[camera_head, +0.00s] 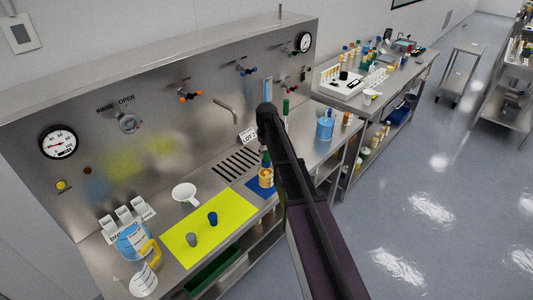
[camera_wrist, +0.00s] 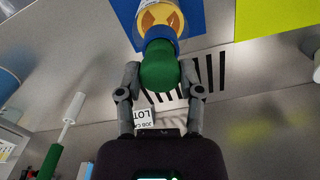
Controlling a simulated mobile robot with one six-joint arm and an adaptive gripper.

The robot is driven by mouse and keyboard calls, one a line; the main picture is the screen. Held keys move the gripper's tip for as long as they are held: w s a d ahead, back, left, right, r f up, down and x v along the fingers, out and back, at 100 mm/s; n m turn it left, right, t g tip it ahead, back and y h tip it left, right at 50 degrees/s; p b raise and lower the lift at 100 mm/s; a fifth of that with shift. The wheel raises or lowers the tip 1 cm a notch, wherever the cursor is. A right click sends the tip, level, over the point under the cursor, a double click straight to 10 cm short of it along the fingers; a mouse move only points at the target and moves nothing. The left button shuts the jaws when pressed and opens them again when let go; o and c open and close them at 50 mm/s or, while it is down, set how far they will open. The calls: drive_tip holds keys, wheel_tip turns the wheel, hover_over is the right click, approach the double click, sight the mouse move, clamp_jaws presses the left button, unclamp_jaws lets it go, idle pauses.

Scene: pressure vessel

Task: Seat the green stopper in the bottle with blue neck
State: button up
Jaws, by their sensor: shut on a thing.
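The green stopper (camera_wrist: 160,68) is between the two fingers of my gripper (camera_wrist: 160,75), which is shut on it. In the wrist view it lines up with the blue neck (camera_wrist: 161,36) of the bottle and appears to meet it; I cannot tell how deep it sits. The bottle (camera_head: 266,178) has an amber and white body and stands upright on a blue mat (camera_head: 256,191). Its body also shows at the top of the wrist view (camera_wrist: 162,16). In the head view the green stopper (camera_head: 266,158) shows above the bottle, and my arm hides most of the gripper.
A yellow mat (camera_head: 222,213) to the left carries a blue stopper (camera_head: 213,218) and a grey stopper (camera_head: 192,240). A white funnel (camera_head: 185,191) lies behind it. A slotted drain (camera_head: 236,163) and a LOT sign (camera_head: 248,135) are behind the bottle. A blue bottle (camera_head: 325,127) stands to the right.

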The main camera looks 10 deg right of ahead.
sight(266, 152)
drive_tip(key=shift+f+b, duration=0.65)
drive_tip(key=shift+f, duration=0.05)
drive_tip(key=o, duration=1.1)
drive_tip(key=shift+r, duration=0.15)
wheel_tip(266, 152, up, 9)
drive_tip(key=p, duration=0.9)
drive_tip(key=shift+r+p, duration=0.2)
drive_tip(key=shift+p, duration=0.15)
idle(0.3)
drive_tip(key=s+f+m+b, duration=0.1)
drive_tip(key=s+f+b, duration=0.3)
drive_tip(key=s, duration=0.5)
drive_tip(key=s+f+m+b, duration=0.1)
drive_tip(key=s+f+b, duration=0.3)
drive_tip(key=s, duration=0.6)
drive_tip(key=s+f+m+b, duration=0.2)
drive_tip(key=s+f+b, duration=0.2)
drive_tip(key=s, duration=0.6)
drive_tip(key=shift+s+a+f+b, duration=0.1)
drive_tip(key=shift+a+f+b, duration=0.1)
drive_tip(key=shift+f+b, duration=0.1)
